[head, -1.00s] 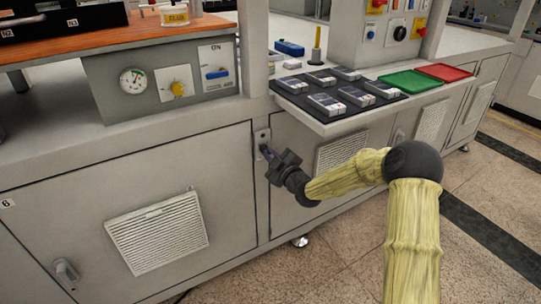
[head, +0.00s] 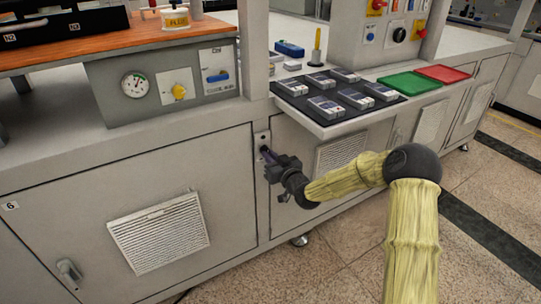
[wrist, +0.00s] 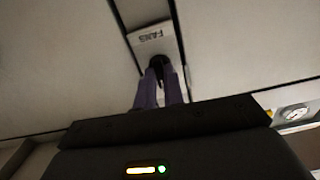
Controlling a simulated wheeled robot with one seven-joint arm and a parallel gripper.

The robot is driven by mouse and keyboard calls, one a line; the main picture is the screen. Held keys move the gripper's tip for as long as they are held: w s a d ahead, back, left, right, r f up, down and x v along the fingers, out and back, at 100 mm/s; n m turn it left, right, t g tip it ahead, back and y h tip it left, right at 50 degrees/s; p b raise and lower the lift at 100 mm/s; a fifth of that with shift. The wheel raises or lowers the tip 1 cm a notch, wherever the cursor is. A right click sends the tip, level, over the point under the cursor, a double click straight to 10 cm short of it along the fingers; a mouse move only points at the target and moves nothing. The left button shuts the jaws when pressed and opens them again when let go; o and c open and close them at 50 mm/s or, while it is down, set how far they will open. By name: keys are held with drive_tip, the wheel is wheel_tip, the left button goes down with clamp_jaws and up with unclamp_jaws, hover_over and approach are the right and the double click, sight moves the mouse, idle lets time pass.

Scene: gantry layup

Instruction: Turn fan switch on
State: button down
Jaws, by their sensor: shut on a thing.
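The fan switch is a small dark lever (wrist: 159,61) on a pale plate (wrist: 153,38) that reads FANS, seen upside down in the wrist view. In the head view the plate (head: 261,138) is on the narrow post between two cabinet doors, and the lever is hidden behind my fingers. My gripper (head: 265,151) reaches the plate from the front right. In the wrist view its two purple-grey fingers (wrist: 159,73) are close together with the dark lever between their tips. They are shut on the lever. The switch's exact position is hard to make out.
A shelf with a dark tray (head: 290,101) of several boxed parts juts out above and right of my gripper. Green (head: 410,82) and red (head: 444,73) trays lie beside it. A panel with a gauge (head: 134,85) and yellow knob is at upper left. Open floor lies in front.

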drive_tip(key=m+p, duration=0.2)
drive_tip(key=m, duration=0.6)
drive_tip(key=shift+m, duration=0.3)
idle(0.3)
drive_tip(key=c, duration=1.5)
unclamp_jaws()
drive_tip(key=p+v, duration=0.2)
drive_tip(key=v, duration=1.5)
drive_tip(key=shift+d, duration=0.25)
